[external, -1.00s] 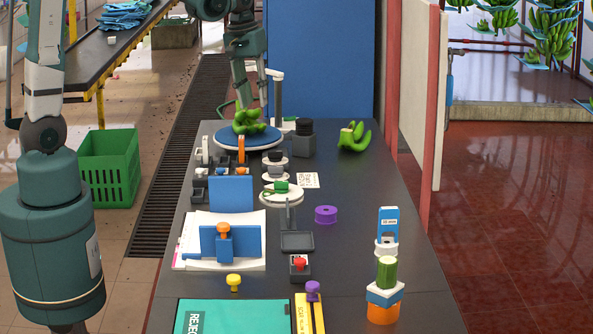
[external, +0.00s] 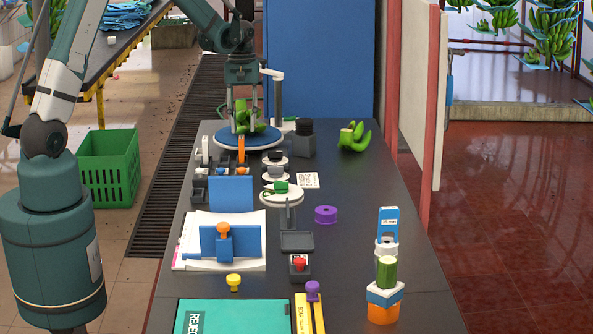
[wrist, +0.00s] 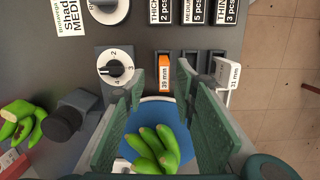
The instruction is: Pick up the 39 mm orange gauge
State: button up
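The orange gauge (external: 241,149) stands in a rack at the near edge of the blue turntable in the external view. In the wrist view the orange gauge (wrist: 164,61) shows a white "39 mm" label and lies ahead of the fingertips. My gripper (external: 242,124) points down near the turntable, behind the gauge in the external view. In the wrist view my gripper (wrist: 160,85) is open, with its two green fingers wide apart and nothing clasped. Whether the fingers touch anything is unclear.
Green bananas (wrist: 154,150) lie on the blue turntable (external: 221,142), close to my fingers. A white gauge (wrist: 229,75) marked 31 mm stands right of the orange one in the wrist view. A dial box (wrist: 115,70) sits to its left. More bananas (external: 353,138) lie farther right.

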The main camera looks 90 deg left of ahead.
aim_at(242, 148)
jog(key=shift+s+a+f, duration=0.35)
jog(key=shift+a+f, duration=0.25)
jog(key=shift+a, duration=0.1)
jog(key=shift+d+f, duration=0.2)
jog(key=shift+f, duration=1.1)
jog(key=shift+d+f, duration=0.15)
jog(key=shift+f, duration=1.15)
jog(key=shift+d+f, duration=0.1)
jog(key=shift+f, duration=1.2)
jog(key=shift+c, duration=0.2)
grip_shut()
